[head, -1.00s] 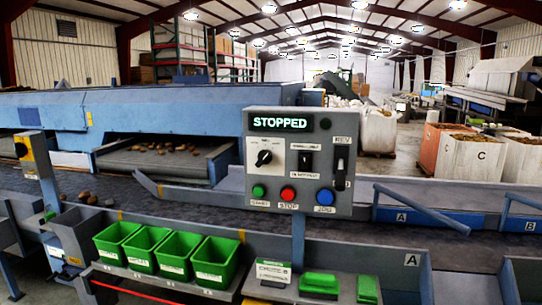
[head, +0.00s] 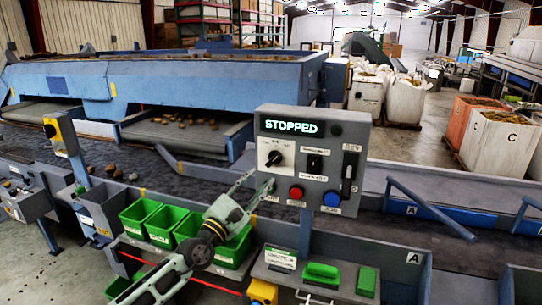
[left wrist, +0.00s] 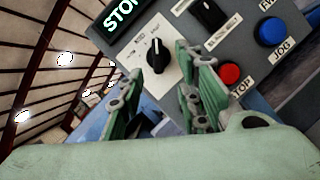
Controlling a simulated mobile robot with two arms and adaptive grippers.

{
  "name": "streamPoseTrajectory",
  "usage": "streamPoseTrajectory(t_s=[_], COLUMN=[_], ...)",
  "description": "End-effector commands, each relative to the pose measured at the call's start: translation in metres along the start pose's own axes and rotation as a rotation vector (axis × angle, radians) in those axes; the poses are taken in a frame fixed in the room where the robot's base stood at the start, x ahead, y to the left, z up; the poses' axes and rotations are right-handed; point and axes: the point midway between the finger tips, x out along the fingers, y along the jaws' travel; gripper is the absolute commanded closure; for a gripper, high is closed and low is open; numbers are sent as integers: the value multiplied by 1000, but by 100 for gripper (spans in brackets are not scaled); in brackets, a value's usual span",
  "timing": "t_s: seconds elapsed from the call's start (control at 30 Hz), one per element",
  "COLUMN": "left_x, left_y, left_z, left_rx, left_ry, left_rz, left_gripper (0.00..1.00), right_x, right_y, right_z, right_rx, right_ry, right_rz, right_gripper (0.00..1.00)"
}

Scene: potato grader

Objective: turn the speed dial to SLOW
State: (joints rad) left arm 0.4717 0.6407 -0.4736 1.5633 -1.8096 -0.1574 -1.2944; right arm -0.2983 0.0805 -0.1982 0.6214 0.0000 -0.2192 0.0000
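The speed dial (head: 274,158) is a black knob on a white plate, at the left of the grey control panel (head: 345,130). In the left wrist view the dial (left wrist: 156,56) shows between and beyond the fingers, with a white mark near its top; its labels are too small to read. My left gripper (head: 262,184) is just below and left of the dial, pointing up at the panel. In the left wrist view its fingers (left wrist: 165,62) are apart with nothing between them. The left gripper hides the green button. My right gripper is out of view.
The panel display (head: 292,127) reads STOPPED. A black switch (head: 314,163), a red button (head: 296,192), a blue button (head: 331,198) and a slider (head: 348,172) are close to the dial.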

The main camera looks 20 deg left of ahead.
Motion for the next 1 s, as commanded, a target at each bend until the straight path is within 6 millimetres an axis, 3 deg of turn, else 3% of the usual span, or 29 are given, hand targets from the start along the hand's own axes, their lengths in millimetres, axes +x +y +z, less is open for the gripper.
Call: streamPoseTrajectory(t_s=[0.1,0.6,1.0], left_x=[9,72,79], left_y=[3,3,3], left_z=[9,8,8], left_rx=[39,33,32], left_ry=[-16,-13,-13], left_rz=[-1,0,0], left_gripper=[68,68,68], right_x=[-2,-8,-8], right_y=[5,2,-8], right_z=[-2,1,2], right_rx=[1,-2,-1], right_ry=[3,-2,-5], right_rz=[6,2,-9], right_gripper=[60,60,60])
